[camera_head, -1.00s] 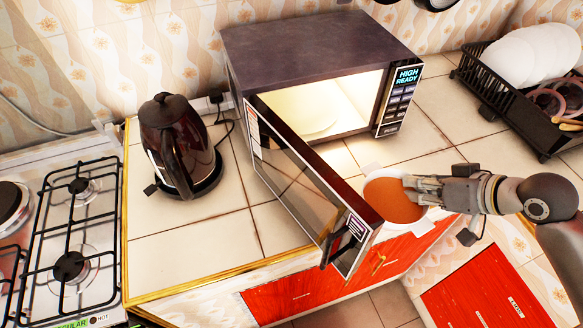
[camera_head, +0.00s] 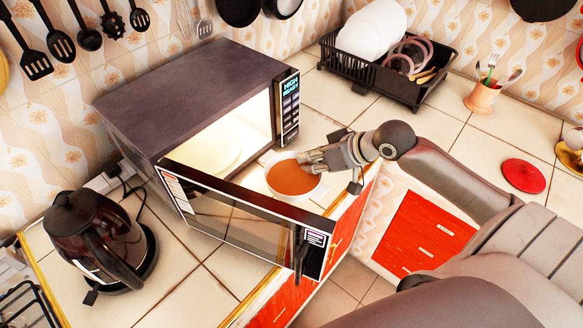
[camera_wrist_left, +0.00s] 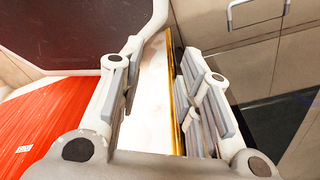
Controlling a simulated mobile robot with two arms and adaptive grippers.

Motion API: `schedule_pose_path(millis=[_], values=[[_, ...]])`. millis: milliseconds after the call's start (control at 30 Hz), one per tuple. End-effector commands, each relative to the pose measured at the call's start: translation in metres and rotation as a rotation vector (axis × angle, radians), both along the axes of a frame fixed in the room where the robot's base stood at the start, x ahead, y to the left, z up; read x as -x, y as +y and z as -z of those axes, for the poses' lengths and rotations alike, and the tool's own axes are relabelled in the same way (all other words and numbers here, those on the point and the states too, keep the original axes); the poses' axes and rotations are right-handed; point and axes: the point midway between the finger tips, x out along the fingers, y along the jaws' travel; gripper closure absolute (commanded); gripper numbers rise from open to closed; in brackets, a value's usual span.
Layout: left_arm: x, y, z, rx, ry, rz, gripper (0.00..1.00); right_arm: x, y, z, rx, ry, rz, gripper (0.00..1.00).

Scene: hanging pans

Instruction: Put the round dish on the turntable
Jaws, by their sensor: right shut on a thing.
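The round dish (camera_head: 291,181) is a white bowl filled with something orange-brown. My right gripper (camera_head: 310,162) is shut on its right rim, and the bowl looks level. It is just outside the microwave (camera_head: 190,85) opening, behind the open door (camera_head: 240,225), whose top edge runs close to its near side. The pale round turntable (camera_head: 213,150) shows in part inside the lit cavity; the door hides some of it. In the left wrist view my left gripper (camera_wrist_left: 155,75) is open and empty, its fingers wide apart; it does not show in the head view.
A dark kettle (camera_head: 95,240) stands left of the door. A black dish rack (camera_head: 385,70) with white plates is at the back right, and a red disc (camera_head: 523,176) lies farther right. Counter tiles (camera_head: 340,95) between microwave and rack are clear.

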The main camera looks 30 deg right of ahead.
Motion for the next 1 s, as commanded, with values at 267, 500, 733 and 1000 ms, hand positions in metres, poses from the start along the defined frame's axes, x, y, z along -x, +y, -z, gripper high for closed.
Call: schedule_pose_path(millis=[267, 500, 733, 1000], values=[[-0.005, 0.007, -0.011, -0.008, -0.008, -0.004, 0.68, -0.042, 0.002, 0.026, -0.004, 0.000, 0.003, 1.00], [-0.005, 0.007, -0.016, -0.008, -0.008, -0.004, 0.68, -0.066, 0.003, 0.056, -0.003, -0.002, 0.002, 1.00], [-0.005, 0.006, -0.017, -0.007, -0.009, -0.002, 0.68, -0.075, 0.004, 0.068, -0.002, -0.002, 0.001, 1.00], [-0.005, 0.004, -0.030, -0.005, -0.007, 0.001, 0.68, -0.076, 0.003, 0.098, -0.001, -0.001, 0.001, 1.00]])
